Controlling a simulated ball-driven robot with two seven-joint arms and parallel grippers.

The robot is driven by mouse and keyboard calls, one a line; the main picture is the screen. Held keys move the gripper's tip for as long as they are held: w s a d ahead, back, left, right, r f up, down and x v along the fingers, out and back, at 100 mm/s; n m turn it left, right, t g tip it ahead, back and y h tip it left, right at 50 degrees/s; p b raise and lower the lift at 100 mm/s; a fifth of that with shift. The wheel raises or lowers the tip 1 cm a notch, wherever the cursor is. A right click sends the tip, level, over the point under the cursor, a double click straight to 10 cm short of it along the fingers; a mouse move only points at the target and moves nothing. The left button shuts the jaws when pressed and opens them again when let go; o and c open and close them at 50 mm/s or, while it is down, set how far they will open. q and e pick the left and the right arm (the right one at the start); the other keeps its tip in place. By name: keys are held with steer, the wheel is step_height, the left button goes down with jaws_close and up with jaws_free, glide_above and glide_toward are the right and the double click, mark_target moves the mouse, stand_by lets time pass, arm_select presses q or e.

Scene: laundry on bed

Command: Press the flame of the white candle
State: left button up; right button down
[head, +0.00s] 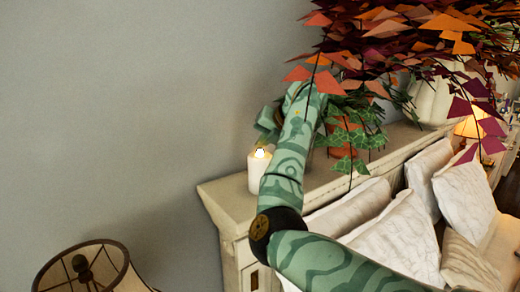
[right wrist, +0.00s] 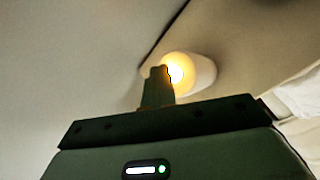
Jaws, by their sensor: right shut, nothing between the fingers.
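The white candle (head: 259,178) stands near the left end of the cream headboard ledge, with its flame (head: 260,154) glowing at the top. In the right wrist view, the candle (right wrist: 204,72) and its bright flame (right wrist: 177,73) lie just beyond the fingertips. My right gripper (head: 266,128) is just above the candle in the head view, partly hidden by my own forearm. In the right wrist view, its fingers (right wrist: 159,72) are shut and empty, overlapping the left edge of the glow. I cannot tell whether they touch the flame. My left gripper is out of view.
A potted ivy (head: 345,138) stands on the ledge (head: 228,193) right of my forearm. Red and orange leaves (head: 410,25) hang over it. A lit lamp (head: 468,127) stands farther right. Pillows (head: 395,235) lie below the ledge. A lampshade (head: 85,270) is at bottom left.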

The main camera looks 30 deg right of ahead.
mark_target(264, 156)
steer(key=shift+f, duration=0.4)
steer(key=shift+a, duration=0.1)
steer(key=shift+r, duration=0.1)
steer(key=shift+d+r, duration=0.2)
steer(key=shift+d, duration=0.15)
step_height(264, 156, up, 6)
steer(key=p, duration=0.3)
steer(key=shift+r+p, duration=0.15)
steer(key=shift+p, duration=0.15)
